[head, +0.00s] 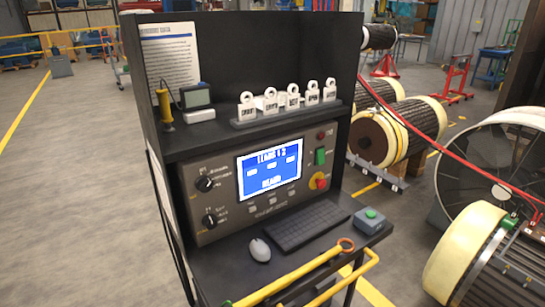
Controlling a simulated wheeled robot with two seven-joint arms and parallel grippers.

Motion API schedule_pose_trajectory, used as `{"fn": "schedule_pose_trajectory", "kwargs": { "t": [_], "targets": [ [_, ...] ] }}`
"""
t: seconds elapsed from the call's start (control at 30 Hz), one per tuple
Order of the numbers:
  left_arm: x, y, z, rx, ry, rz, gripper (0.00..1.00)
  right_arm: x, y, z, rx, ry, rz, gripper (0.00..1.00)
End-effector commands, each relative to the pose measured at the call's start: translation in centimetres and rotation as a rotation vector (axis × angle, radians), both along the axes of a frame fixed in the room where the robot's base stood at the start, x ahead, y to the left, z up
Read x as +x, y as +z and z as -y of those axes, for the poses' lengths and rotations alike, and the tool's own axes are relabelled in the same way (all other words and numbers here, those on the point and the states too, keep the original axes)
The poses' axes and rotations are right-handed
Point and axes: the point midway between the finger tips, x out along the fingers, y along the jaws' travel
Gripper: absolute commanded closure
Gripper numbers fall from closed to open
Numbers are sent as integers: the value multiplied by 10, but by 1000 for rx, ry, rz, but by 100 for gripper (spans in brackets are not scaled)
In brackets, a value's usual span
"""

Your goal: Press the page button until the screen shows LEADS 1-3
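The tester's screen (269,173) is lit blue in the middle of the grey control panel (225,217). Its top line looks like LEADS 1-2, though the letters are small and blurred; a larger word below looks like READY. Several small buttons (275,201) sit in rows under the screen. Their labels are too small to read, so I cannot tell which is the page button. Neither of my grippers shows in the head view.
Two black knobs (205,184) are left of the screen; a green switch (320,157) and a red knob (319,181) are right. A keyboard (305,225), mouse (260,249) and green-button box (369,220) lie on the shelf below. Yellow bars (310,275) cross in front.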

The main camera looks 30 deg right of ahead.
Motion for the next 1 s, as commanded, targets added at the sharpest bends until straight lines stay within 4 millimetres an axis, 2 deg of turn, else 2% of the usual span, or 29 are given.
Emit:
{"fn": "schedule_pose_trajectory", "kwargs": {
  "t": [0.07, 0.47, 1.0],
  "targets": [
    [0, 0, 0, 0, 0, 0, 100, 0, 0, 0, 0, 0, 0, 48],
    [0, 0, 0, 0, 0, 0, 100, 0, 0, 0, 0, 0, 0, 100],
    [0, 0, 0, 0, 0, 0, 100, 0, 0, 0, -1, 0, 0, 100]
  ]
}}
